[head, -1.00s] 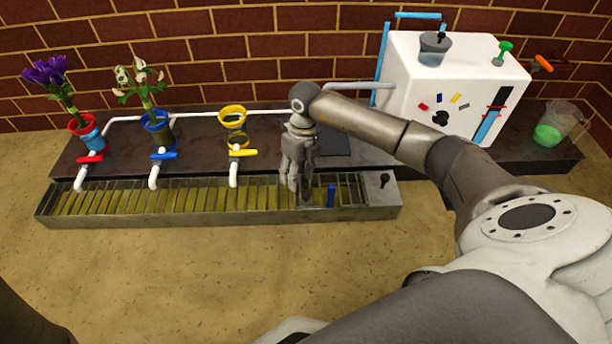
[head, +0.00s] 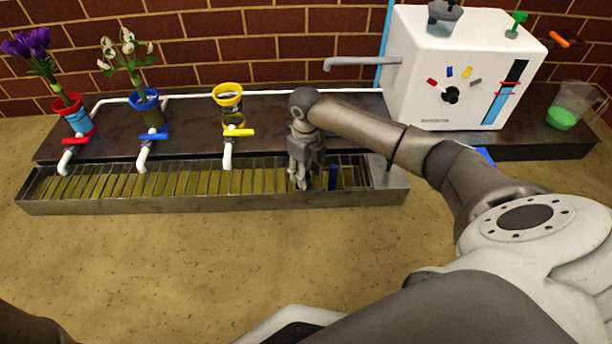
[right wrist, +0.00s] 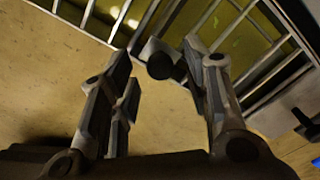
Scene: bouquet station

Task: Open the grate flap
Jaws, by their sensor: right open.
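The slatted grate (head: 110,187) covers the long metal trough in the head view. Its right end, with a blue upright tab (head: 332,178), is just right of my right gripper (head: 298,184). The flap's outline is partly behind the gripper, and I cannot tell whether it is raised. In the right wrist view my right gripper (right wrist: 157,62) is open, its fingers apart at the grate's edge (right wrist: 230,45). A short grey piece with a dark round end (right wrist: 166,64) shows between the fingertips; I see no grip on it. My left gripper is not in view.
Red (head: 75,142), blue (head: 153,134) and yellow (head: 238,132) taps stand above the grate. Behind are two flower holders, a yellow-rimmed cup (head: 228,97), a white machine (head: 450,65) and a jug with green liquid (head: 570,108). The floor in front is clear.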

